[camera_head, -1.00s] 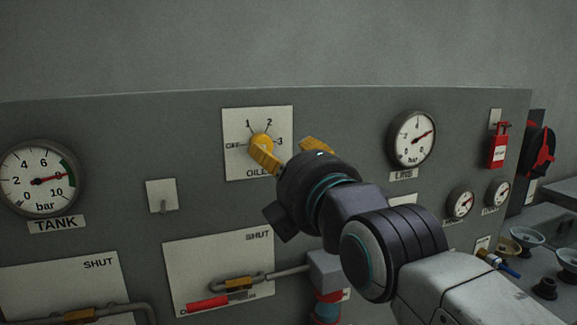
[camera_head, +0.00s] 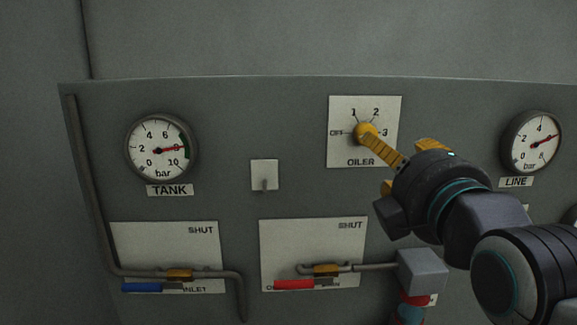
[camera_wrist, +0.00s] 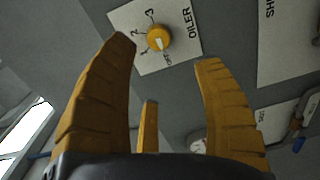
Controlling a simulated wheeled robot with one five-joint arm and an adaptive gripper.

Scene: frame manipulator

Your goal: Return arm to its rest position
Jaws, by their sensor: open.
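My gripper (camera_head: 402,148) stands open in front of the panel, just right of and below the oiler dial plate (camera_head: 340,112) in the head view. One yellow finger overlaps the yellow oiler knob (camera_head: 364,130) there. In the wrist view, the two larger fingers of my gripper (camera_wrist: 165,52) are spread wide with nothing between them, and a third, shorter finger shows between them. The oiler knob (camera_wrist: 159,38) lies beyond the fingertips, apart from them. Its white mark points roughly toward the OFF side; the exact setting is hard to tell.
The grey panel (camera_head: 230,120) carries a tank gauge (camera_head: 160,148) at left and a line gauge (camera_head: 532,142) at right. Below are a blue-handled valve (camera_head: 142,287) and a red-handled valve (camera_head: 300,284). A grey box (camera_head: 423,270) juts out below my gripper.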

